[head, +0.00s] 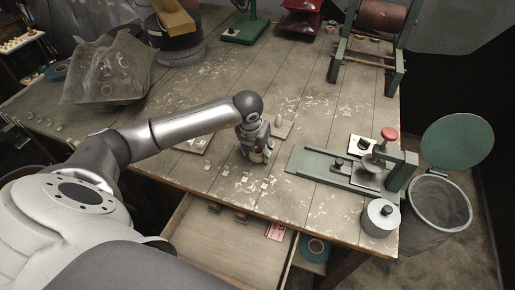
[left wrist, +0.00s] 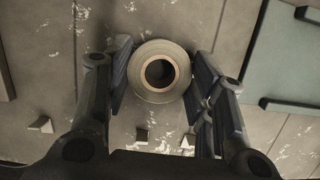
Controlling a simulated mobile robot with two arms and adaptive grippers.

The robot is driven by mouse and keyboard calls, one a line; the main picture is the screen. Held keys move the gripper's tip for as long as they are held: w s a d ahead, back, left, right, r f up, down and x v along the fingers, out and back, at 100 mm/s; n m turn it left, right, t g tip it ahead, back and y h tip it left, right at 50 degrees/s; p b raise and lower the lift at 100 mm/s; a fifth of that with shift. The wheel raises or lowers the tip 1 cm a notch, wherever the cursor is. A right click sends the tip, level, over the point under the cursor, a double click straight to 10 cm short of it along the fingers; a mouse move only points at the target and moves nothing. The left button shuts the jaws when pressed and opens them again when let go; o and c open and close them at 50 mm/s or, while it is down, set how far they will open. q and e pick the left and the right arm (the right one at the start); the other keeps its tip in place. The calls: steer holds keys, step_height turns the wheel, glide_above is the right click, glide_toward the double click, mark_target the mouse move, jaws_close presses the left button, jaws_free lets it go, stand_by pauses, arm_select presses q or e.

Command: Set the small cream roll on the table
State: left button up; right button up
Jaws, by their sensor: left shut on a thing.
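The small cream roll (left wrist: 160,50) shows in the left wrist view as a pale ring with a brown core and a dark hole. It sits between the two pads of my left gripper (left wrist: 160,78), which is shut on it. In the head view my left gripper (head: 259,155) points down over the middle of the wooden table (head: 225,180). The roll is mostly hidden there by the fingers. I cannot tell whether the roll touches the table top. My right gripper is in neither view.
Several small pale pieces (head: 243,180) lie on the table near my gripper. A green press (head: 335,168) with a red knob stands to the right, a lidded metal pot (head: 380,217) at the front right corner. An open drawer (head: 205,240) sticks out below the front edge.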

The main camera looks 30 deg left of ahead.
arm_select(q)
steer(key=shift+f, duration=0.3)
steer(key=o, duration=1)
steer(key=b+v, duration=0.1)
steer(key=v, duration=1.1)
steer(key=shift+r, duration=0.1)
